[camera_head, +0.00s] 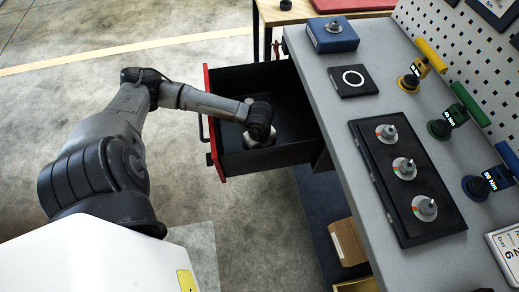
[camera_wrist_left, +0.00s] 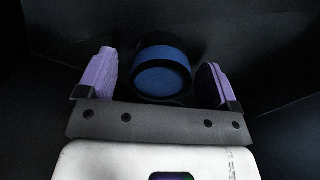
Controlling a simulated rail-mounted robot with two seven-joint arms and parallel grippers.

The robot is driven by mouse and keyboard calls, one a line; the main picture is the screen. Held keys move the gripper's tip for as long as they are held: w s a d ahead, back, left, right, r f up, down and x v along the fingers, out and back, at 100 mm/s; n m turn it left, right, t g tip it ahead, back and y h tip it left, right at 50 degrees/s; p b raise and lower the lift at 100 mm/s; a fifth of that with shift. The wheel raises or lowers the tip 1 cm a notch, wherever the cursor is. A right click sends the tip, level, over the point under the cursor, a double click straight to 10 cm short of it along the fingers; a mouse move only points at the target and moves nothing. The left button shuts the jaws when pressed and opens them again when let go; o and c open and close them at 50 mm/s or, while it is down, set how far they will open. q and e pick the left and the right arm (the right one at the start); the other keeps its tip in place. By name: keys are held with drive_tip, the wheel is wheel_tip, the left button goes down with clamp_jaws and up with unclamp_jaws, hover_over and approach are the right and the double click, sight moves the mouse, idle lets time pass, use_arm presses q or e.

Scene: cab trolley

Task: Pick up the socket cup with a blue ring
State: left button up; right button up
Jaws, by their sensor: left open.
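The socket cup with a blue ring (camera_wrist_left: 162,68) shows in the left wrist view, a dark cylinder with a blue band and blue face, inside the dark drawer. My left gripper (camera_wrist_left: 164,82) is open, with one purple finger pad on each side of the cup and a visible gap at each side. In the head view my left arm reaches into the open drawer (camera_head: 232,84), and its wrist hides the cup there. The gripper (camera_head: 255,138) is mostly hidden below the wrist. My right gripper is not in view.
The drawer has a red-edged front (camera_head: 213,125) and dark walls close around my left wrist. The grey worktop (camera_head: 325,92) to the right holds a black tray (camera_head: 442,218) with several grey sockets, a blue block (camera_head: 332,40) and a black ring plate (camera_head: 354,92). Coloured-handled tools stand farther right.

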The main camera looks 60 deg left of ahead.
use_arm(q)
drive_tip(key=c, duration=1.1)
